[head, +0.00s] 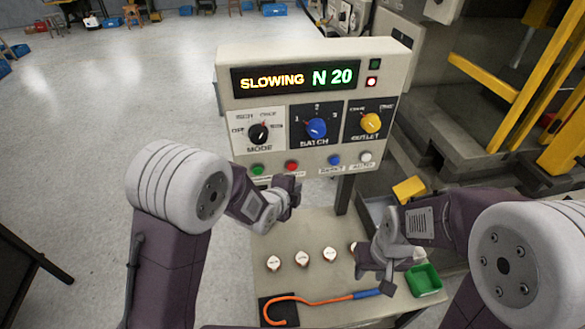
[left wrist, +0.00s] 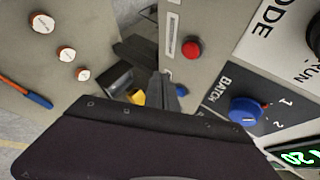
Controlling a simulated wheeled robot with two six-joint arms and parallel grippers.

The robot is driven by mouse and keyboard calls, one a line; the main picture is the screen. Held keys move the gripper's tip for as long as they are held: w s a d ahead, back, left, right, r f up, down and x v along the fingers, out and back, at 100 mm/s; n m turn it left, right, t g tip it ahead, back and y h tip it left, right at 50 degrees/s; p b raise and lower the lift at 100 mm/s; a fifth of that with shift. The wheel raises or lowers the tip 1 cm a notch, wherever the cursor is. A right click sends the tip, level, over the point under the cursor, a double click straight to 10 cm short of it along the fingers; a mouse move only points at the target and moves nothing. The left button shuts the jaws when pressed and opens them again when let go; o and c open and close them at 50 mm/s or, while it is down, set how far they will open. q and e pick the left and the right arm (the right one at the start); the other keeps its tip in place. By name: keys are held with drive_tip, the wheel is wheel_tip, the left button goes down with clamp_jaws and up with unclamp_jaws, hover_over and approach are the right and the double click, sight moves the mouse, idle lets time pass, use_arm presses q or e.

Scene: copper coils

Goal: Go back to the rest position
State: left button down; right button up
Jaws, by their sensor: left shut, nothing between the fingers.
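My left gripper (head: 292,188) is in front of the panel's lower edge, near the red button (head: 292,167), shut and empty. In the left wrist view its dark fingers (left wrist: 160,80) are together, beside the red button (left wrist: 192,49) and apart from it. My right gripper (head: 376,272) hangs low over the right part of the table, close to the blue handle (head: 368,294) of an orange hook (head: 300,300). Its fingertips are not clear. The control panel (head: 225,75) reads "SLOWING N 20".
Several white-topped round pieces (head: 302,259) stand in a row on the pale table (head: 320,225). A green tray (head: 424,280) sits at the table's right side. A yellow block (head: 409,188) lies behind my right arm. Yellow machine bars (head: 490,80) stand at right. Open floor (head: 130,90) lies left.

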idle(0.3)
use_arm(q)
drive_tip(key=w+a+r+n+t+y, duration=0.1)
drive_tip(key=w+a+r+n+y, duration=0.1)
drive_tip(key=a+r, duration=0.5)
drive_tip(key=s+a+f+n+g+y, duration=0.1)
drive_tip(key=s+a+f+n+y, duration=0.2)
drive_tip(key=a, duration=0.4)
drive_tip(key=s+a+f+n+g, duration=0.1)
drive_tip(key=s+f+n+g, duration=0.3)
drive_tip(key=s+n, duration=0.4)
drive_tip(key=s+a+f+n+g, duration=0.2)
drive_tip(key=s+f+n+g, duration=0.2)
drive_tip(key=s+n, duration=0.4)
drive_tip(key=s+g, duration=0.1)
drive_tip(key=s, duration=0.5)
drive_tip(key=shift+a+f+n+h, duration=0.2)
drive_tip(key=shift+a+n+h, duration=0.1)
drive_tip(key=shift+s, duration=0.15)
